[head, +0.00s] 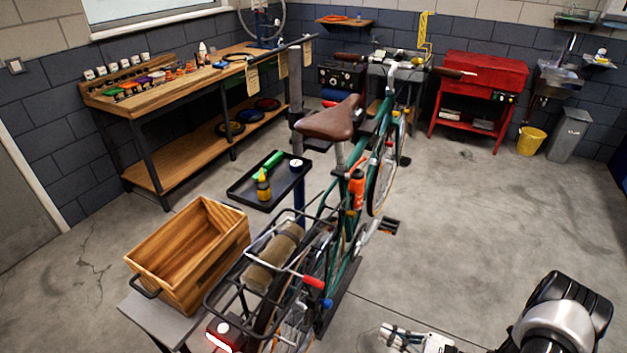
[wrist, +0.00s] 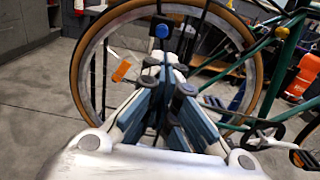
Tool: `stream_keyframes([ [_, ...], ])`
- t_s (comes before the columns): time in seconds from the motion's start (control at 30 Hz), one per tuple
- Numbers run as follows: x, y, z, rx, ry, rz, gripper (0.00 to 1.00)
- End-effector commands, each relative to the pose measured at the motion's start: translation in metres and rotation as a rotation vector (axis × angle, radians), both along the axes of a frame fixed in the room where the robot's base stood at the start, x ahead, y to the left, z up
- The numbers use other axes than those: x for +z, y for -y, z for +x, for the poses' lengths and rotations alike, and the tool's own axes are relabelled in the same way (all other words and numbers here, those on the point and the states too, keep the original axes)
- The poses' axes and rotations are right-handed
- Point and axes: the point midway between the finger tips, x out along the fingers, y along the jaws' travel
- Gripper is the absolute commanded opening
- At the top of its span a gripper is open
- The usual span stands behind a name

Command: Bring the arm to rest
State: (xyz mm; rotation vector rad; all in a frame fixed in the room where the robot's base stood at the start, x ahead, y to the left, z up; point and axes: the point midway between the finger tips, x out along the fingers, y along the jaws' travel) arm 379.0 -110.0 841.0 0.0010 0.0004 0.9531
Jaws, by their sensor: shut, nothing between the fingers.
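My gripper (wrist: 168,88) is in the middle of the wrist view, with its blue-grey fingers together and nothing between them. It points toward a spoked bicycle wheel (wrist: 84,55) with a tan tyre, and I cannot tell how far apart they are. In the head view part of my gripper (head: 415,338) shows at the bottom edge, right of the bicycle's rear; its fingertips are not clear there. The green bicycle (head: 349,262) stands in the middle with a brown saddle (head: 332,119), a rear rack and an orange bottle (head: 356,188).
A wooden crate (head: 190,250) sits on a grey stand left of the rack. A workbench (head: 215,75) lines the left wall; a red cabinet (head: 485,77) is at the back. The floor on the right is mostly clear.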

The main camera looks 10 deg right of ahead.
Motion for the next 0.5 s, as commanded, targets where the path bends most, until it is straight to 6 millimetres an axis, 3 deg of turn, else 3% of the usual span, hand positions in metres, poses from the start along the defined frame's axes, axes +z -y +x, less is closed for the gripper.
stream_keyframes([
  [0.17, 0.022, -0.004, 0.006, 0.078, 0.02, -0.062, 0.0],
  [0.33, 0.078, -0.023, 0.012, 0.294, 0.073, -0.233, 0.0],
  [0.5, 0.137, -0.048, 0.005, 0.53, 0.143, -0.441, 0.0],
])
